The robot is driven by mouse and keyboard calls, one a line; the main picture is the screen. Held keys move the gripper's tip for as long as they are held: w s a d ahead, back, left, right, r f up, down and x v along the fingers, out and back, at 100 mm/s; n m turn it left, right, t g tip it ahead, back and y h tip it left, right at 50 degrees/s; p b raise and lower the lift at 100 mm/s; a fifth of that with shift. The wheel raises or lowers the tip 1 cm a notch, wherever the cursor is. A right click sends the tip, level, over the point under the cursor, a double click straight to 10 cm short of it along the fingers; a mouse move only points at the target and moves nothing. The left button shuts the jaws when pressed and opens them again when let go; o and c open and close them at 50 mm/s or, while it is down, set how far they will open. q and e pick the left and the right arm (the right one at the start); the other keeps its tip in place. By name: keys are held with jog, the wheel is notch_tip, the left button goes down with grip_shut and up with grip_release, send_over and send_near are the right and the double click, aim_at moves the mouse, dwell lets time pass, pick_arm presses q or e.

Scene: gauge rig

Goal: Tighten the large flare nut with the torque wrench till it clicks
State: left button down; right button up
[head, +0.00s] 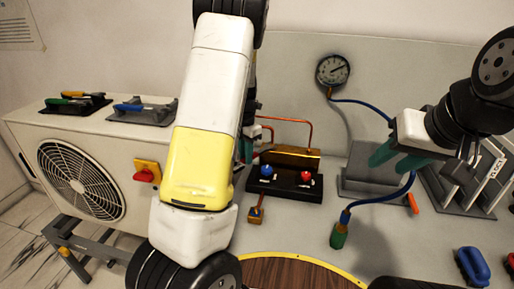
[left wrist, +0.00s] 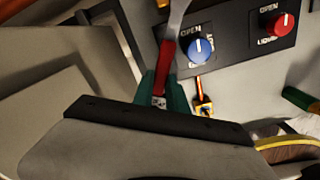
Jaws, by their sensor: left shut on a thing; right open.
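My left gripper (left wrist: 166,92) is shut on a red-handled tool (left wrist: 165,66) with a grey metal shaft, seemingly the torque wrench. The shaft runs out of the top of the left wrist view, so its far end is hidden. My right gripper (head: 393,157) is open, before the back panel.
The valve block has a blue knob (head: 266,171) and a red knob (head: 306,178). A round gauge (head: 333,70) with a blue hose hangs behind. Tools lie on the white fan unit (head: 110,148). A grey rack (head: 465,185) and a blue object (head: 472,266) stand right.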

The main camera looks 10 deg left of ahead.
pick_arm(q)
jog(key=shift+w+a+m, duration=0.2)
jog(key=shift+a+m, duration=0.2)
jog(key=shift+a, duration=0.2)
jog(key=shift+s+d, duration=0.1)
jog(key=shift+d, duration=0.15)
dwell(0.3)
jog(key=shift+s+d+n, duration=0.1)
jog(key=shift+d+n, duration=0.15)
jog(key=shift+n, duration=0.15)
jog(key=shift+s+d+n, duration=0.25)
jog(key=shift+d+n, duration=0.25)
jog(key=shift+d, duration=0.05)
jog(key=shift+s, duration=0.15)
jog(key=shift+s+a, duration=0.35)
jog(key=shift+s, duration=0.35)
jog(key=shift+s+a, duration=0.4)
jog(key=shift+s, duration=0.3)
jog(key=shift+s+a, duration=0.35)
jog(key=shift+s, duration=0.35)
jog(key=shift+r, duration=0.1)
jog(key=shift+r, duration=2.15)
